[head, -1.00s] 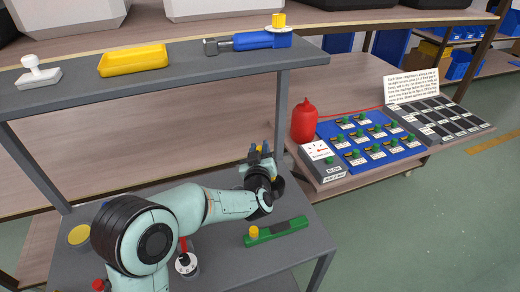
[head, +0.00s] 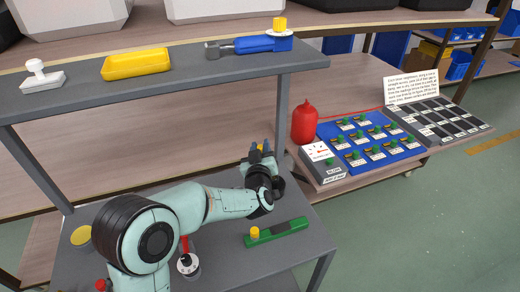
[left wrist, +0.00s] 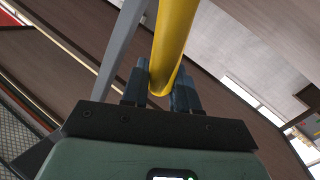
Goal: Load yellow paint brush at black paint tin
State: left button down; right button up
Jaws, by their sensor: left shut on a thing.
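My left gripper (head: 260,154) is raised above the cart's lower shelf, near its back right. In the left wrist view its fingers (left wrist: 161,92) are shut on a yellow round handle (left wrist: 173,40), which I take to be the yellow paint brush. Its bristle end is not in view there. A small round pot (head: 188,266) with a pale rim and dark middle stands on the lower shelf, partly behind my arm. I cannot tell whether it is the black paint tin. My right gripper is not in view.
A green tool with a yellow knob (head: 276,232) lies on the lower shelf (head: 312,243). A round yellow-topped thing (head: 80,235) is at left. The upper shelf (head: 180,82) holds a yellow tray (head: 135,62) and a blue tool (head: 262,44). A red bottle (head: 304,122) stands right.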

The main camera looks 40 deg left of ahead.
pick_arm(q)
jog(key=shift+r+p, duration=2)
jog(key=shift+r, duration=0.85)
jog(key=shift+s+f, duration=0.1)
